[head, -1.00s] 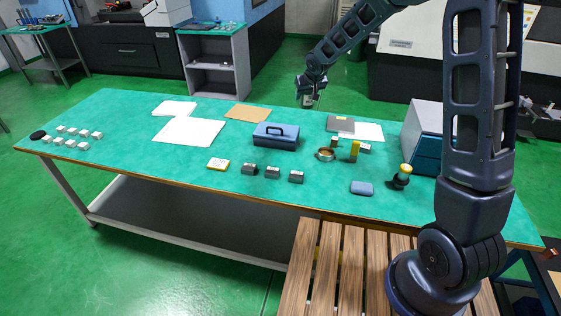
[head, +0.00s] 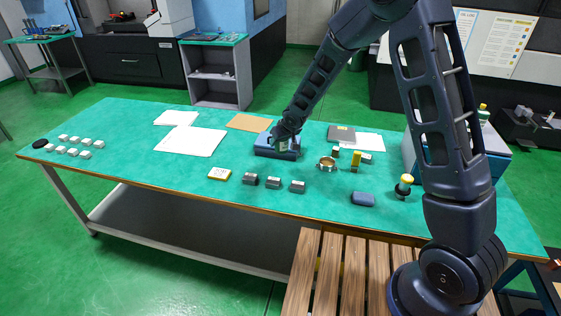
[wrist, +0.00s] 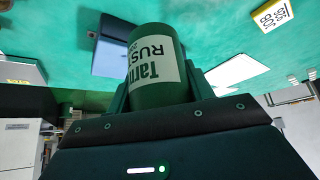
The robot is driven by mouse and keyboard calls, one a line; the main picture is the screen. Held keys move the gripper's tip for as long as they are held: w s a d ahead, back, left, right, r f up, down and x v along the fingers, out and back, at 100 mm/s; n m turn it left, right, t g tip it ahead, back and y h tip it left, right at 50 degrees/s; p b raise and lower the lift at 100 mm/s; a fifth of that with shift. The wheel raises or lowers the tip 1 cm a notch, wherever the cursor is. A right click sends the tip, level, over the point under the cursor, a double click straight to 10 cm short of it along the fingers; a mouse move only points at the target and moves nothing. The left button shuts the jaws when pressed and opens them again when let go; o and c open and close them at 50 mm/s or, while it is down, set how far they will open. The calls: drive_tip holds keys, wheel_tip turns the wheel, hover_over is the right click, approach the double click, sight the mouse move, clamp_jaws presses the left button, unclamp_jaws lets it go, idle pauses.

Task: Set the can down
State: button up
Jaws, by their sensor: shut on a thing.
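A dark green can (wrist: 160,65) with a white label reading "Tarn" and "RUST" is between the two fingers of my gripper (wrist: 157,92). In the head view, my gripper (head: 284,140) holds the small can (head: 283,147) at the blue toolbox (head: 261,152), covering part of it. The toolbox also shows beyond the can in the wrist view (wrist: 108,57). The can's far end is clear of the fingers. I cannot tell how high the can is above the green table (head: 130,140) or whether it touches the toolbox.
Several dark blocks (head: 273,183) and a yellow-white box (head: 219,174) stand in front of the toolbox. A brass ring (head: 327,164) and a yellow cylinder (head: 356,162) are to its right. White sheets (head: 190,141) lie to the left. Table between the sheets and white blocks (head: 85,154) is clear.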

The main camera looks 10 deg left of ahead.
wheel_tip(320, 180, down, 10)
drive_tip(key=shift+f, duration=0.2)
idle(0.3)
drive_tip(key=shift+f, duration=0.15)
drive_tip(key=o, duration=1.1)
drive_tip(key=shift+o, duration=0.2)
drive_tip(key=shift+r, duration=0.25)
drive_tip(key=v, duration=1.1)
drive_tip(key=shift+s+d+r, duration=0.2)
drive_tip(key=shift+r, duration=0.1)
